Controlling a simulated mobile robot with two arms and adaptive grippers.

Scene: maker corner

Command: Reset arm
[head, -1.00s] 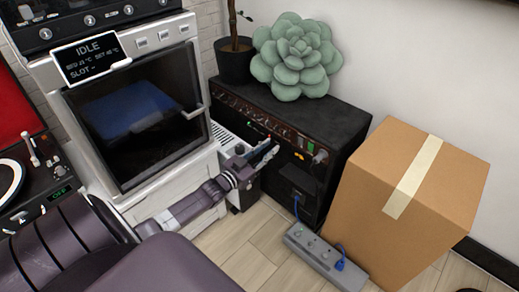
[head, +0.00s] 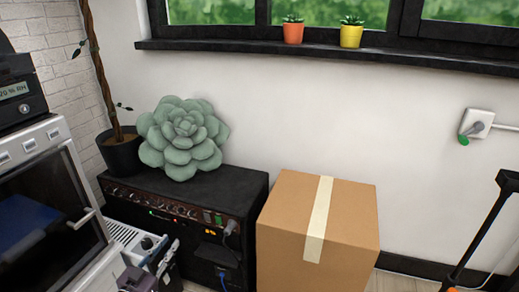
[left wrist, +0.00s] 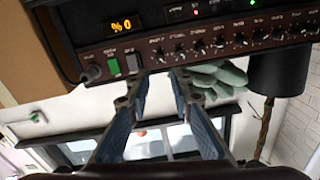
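My left gripper (head: 170,250) shows at the bottom left of the head view, in front of the black amplifier (head: 240,190). In the left wrist view, my left gripper (left wrist: 158,78) has its two blue-padded fingers apart with nothing between them. The fingertips point at the amplifier's brown knob panel (left wrist: 215,42), which appears upside down there. I cannot tell whether they touch it. My right gripper is in neither view.
A white oven (head: 45,165) stands at the left and a taped cardboard box (head: 345,225) at the right. A succulent-shaped cushion (head: 183,140) and a potted plant (head: 120,155) rest on the amplifier. A windowsill (head: 230,45) holds two small pots.

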